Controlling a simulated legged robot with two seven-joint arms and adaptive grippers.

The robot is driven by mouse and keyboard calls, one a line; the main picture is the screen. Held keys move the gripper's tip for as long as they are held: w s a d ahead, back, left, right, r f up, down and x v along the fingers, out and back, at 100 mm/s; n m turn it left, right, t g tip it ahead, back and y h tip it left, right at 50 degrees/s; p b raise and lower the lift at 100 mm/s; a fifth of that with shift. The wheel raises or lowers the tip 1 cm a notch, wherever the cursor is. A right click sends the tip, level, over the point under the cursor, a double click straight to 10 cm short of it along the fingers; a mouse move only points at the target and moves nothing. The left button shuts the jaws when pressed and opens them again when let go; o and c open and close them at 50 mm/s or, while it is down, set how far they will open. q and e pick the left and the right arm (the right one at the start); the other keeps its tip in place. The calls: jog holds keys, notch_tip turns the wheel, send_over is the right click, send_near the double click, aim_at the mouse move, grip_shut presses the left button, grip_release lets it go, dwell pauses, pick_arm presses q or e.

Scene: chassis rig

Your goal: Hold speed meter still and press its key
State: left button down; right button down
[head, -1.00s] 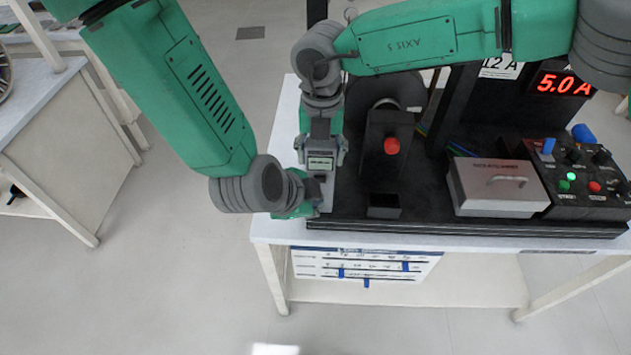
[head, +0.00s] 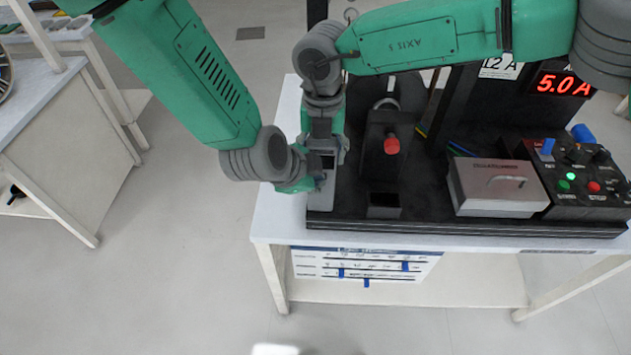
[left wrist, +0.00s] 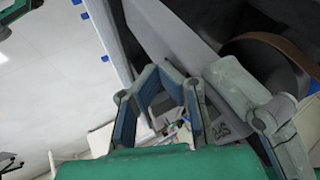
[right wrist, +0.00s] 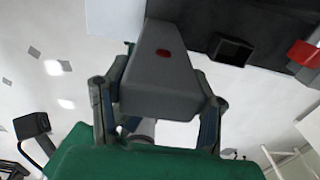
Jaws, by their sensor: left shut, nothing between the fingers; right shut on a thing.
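The speed meter (head: 326,195) is a grey handheld device with a small display window, now dark, on the face toward the head camera. My right gripper (head: 323,150) is shut around its body, one finger on each side. In the right wrist view, the meter's grey body (right wrist: 158,88) lies between the fingers, with a red oval mark (right wrist: 164,53) on the side facing that camera. My left gripper (head: 317,181) is shut and empty at the meter's lower left. In the left wrist view, its fingertips (left wrist: 160,78) are close to a grey body; contact cannot be told.
A black rig base (head: 420,222) stands on the white table (head: 276,228). A red-tipped unit (head: 391,146) stands right of the meter. A grey lidded box (head: 495,190) and a control panel (head: 580,180) are farther right. The display (head: 560,84) reads 5.0 A.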

pick_arm(q)
jog(key=shift+w+a+r, duration=0.1)
jog(key=shift+w+a, duration=0.1)
jog(key=shift+w, duration=0.25)
pick_arm(e)
jog(key=shift+s+a+f, duration=0.15)
jog(key=shift+s+f, duration=0.05)
jog(key=shift+s, duration=0.2)
pick_arm(q)
jog(key=s+a+r, duration=0.3)
jog(key=s+r, duration=0.4)
jog(key=s, duration=0.2)
jog(key=shift+s+a+r, duration=0.2)
jog(key=shift+s+r, duration=0.1)
jog(key=shift+r, duration=0.05)
pick_arm(e)
jog(key=shift+w, duration=0.15)
jog(key=c, duration=0.6)
grip_release()
pick_arm(q)
jog(key=shift+w+f, duration=0.1)
pick_arm(e)
jog(key=shift+w, duration=0.2)
jog(key=shift+r, duration=0.15)
notch_tip(320, 180, up, 12)
jog(key=shift+w+f, duration=0.1)
jog(key=shift+f, duration=0.05)
